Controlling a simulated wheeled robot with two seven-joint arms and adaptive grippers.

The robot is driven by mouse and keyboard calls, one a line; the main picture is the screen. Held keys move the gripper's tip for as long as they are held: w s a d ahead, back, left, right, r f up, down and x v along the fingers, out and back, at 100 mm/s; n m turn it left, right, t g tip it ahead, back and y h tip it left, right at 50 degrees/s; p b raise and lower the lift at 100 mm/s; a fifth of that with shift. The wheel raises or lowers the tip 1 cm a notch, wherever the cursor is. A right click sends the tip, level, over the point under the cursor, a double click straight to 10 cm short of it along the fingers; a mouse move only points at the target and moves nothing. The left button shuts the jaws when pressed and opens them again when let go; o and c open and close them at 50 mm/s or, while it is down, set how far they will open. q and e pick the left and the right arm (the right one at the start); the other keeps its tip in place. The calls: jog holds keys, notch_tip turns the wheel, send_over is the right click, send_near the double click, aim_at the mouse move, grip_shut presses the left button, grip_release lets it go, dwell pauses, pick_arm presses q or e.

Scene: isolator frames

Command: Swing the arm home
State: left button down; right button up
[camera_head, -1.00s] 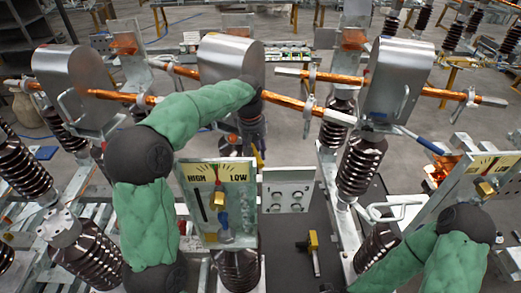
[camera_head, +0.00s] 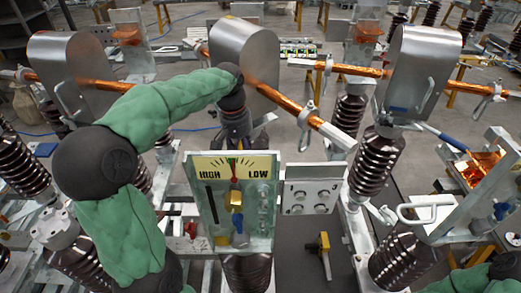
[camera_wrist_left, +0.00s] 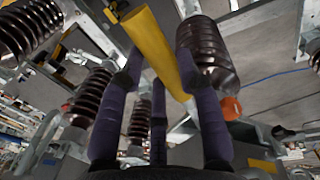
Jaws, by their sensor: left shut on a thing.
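The middle copper arm (camera_head: 280,98) slants from the central metal hood (camera_head: 243,50) toward the front right. Its pale end (camera_head: 334,134) is near the right brown insulator (camera_head: 372,170). My left gripper (camera_head: 236,122) is below the central hood, behind the gauge panel, and is partly hidden. In the left wrist view, my left gripper's dark fingers (camera_wrist_left: 160,78) are closed around a yellow bar (camera_wrist_left: 148,38). The exact contact is hard to see. My right gripper is out of view; only part of that arm shows at the bottom right.
The gauge panel (camera_head: 212,200), marked HIGH and LOW, stands in front of my left gripper. A grey box (camera_head: 308,193) is beside it. A right-hand hood (camera_head: 418,70) and a left-hand hood (camera_head: 62,65) flank the middle one. Several ribbed insulators crowd both sides.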

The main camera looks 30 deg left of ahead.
pick_arm(q)
jog(key=shift+s+a+m, duration=0.3)
jog(key=shift+a+m, duration=0.1)
jog(key=shift+a, duration=0.3)
jog(key=shift+s+a+m, duration=0.3)
jog(key=shift+a+m, duration=0.1)
jog(key=shift+a, duration=0.3)
jog(key=c, duration=0.9)
grip_release()
jog(key=shift+o, duration=0.2)
notch_tip(320, 180, up, 12)
jog(key=a, duration=0.1)
jog(key=shift+s+a, duration=0.15)
jog(key=shift+s, duration=0.05)
